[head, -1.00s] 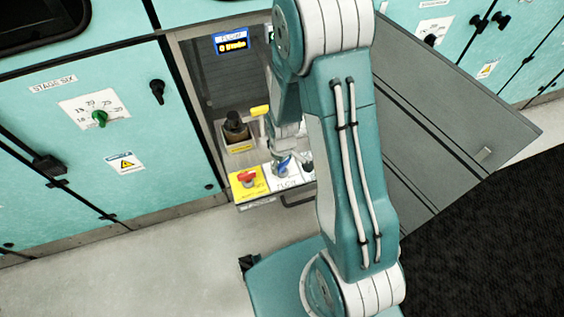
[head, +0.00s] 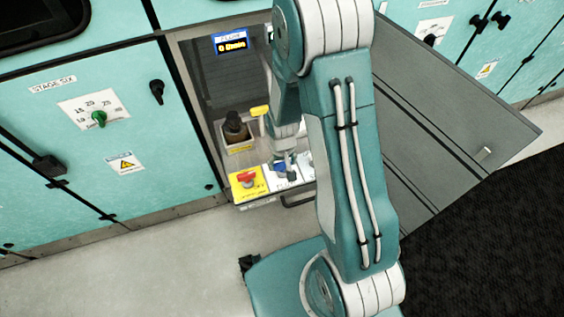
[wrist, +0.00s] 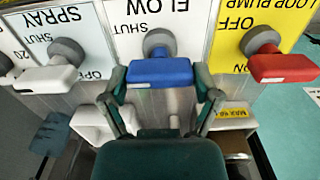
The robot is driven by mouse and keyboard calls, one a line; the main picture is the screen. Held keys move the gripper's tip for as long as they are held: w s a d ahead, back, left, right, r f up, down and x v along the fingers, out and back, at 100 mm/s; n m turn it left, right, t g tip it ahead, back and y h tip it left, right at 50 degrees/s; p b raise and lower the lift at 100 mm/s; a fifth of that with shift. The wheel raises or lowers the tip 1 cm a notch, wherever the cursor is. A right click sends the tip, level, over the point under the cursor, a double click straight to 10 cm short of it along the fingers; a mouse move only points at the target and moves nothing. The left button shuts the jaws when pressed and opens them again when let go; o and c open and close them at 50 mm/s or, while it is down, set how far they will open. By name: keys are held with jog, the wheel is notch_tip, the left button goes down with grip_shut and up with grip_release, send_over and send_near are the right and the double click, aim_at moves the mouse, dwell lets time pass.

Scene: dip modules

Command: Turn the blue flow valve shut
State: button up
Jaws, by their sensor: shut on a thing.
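The blue flow valve (wrist: 160,72) has a bar-shaped handle on a grey round hub, on a white panel marked FLOW. In the wrist view its handle lies level across the picture, below the hub. My gripper (wrist: 160,84) has one finger at each end of the handle and is shut on it. In the head view the blue valve (head: 282,172) is mostly hidden behind my gripper (head: 288,160). Much of the FLOW label's lower text is hidden.
A red valve (wrist: 284,67) on a yellow LOOP PUMP panel is close on one side. A white SPRAY valve (wrist: 48,77) is close on the other. A bottle (head: 236,128) stands behind, under a small lit display (head: 231,42). An open grey door (head: 450,130) is at right.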

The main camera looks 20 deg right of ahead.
jog(key=shift+s, duration=0.15)
jog(key=o, duration=1)
jog(key=shift+c, duration=0.2)
notch_tip(320, 180, up, 12)
jog(key=shift+a+f, duration=0.1)
notch_tip(320, 180, up, 14)
jog(key=t, duration=0.3)
send_over(282, 163)
jog(key=s, duration=0.5)
jog(key=s+r+t, duration=0.2)
jog(key=s+r, duration=0.6)
jog(key=s, duration=0.1)
jog(key=shift+r+t, duration=0.3)
jog(key=shift+r, duration=0.1)
